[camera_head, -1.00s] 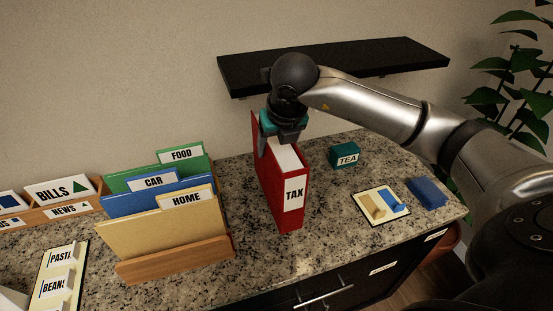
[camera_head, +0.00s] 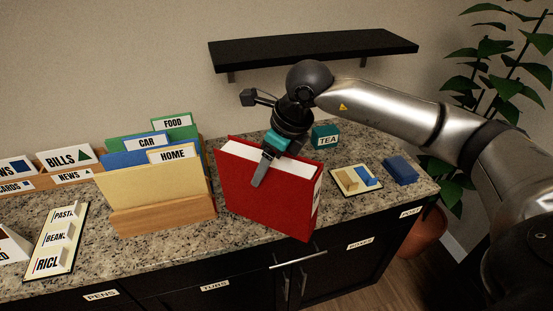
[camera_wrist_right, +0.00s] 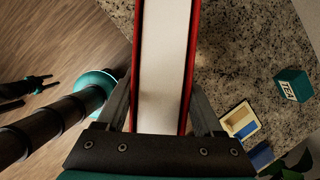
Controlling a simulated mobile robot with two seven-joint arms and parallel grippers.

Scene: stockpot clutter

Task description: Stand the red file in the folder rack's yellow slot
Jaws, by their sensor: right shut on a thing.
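The red file (camera_head: 262,195) is a thick binder with white pages, and its broad red side faces the head camera. Its labelled spine is turned to the right, seen edge-on. My right gripper (camera_head: 262,170) is shut on the file's top, one finger down the near side; the right wrist view shows both fingers flanking the white page block (camera_wrist_right: 164,70). I cannot tell whether its bottom touches the counter. The wooden folder rack (camera_head: 165,216) stands just left, with yellow HOME (camera_head: 150,187), blue CAR and green FOOD folders. My left gripper is not in the head view.
The granite counter (camera_head: 345,212) has its front edge close to the file's lower right corner. A teal TEA box (camera_head: 325,136), a small tray (camera_head: 342,182) and a blue block (camera_head: 400,170) lie to the right. A black shelf (camera_head: 310,48) hangs above.

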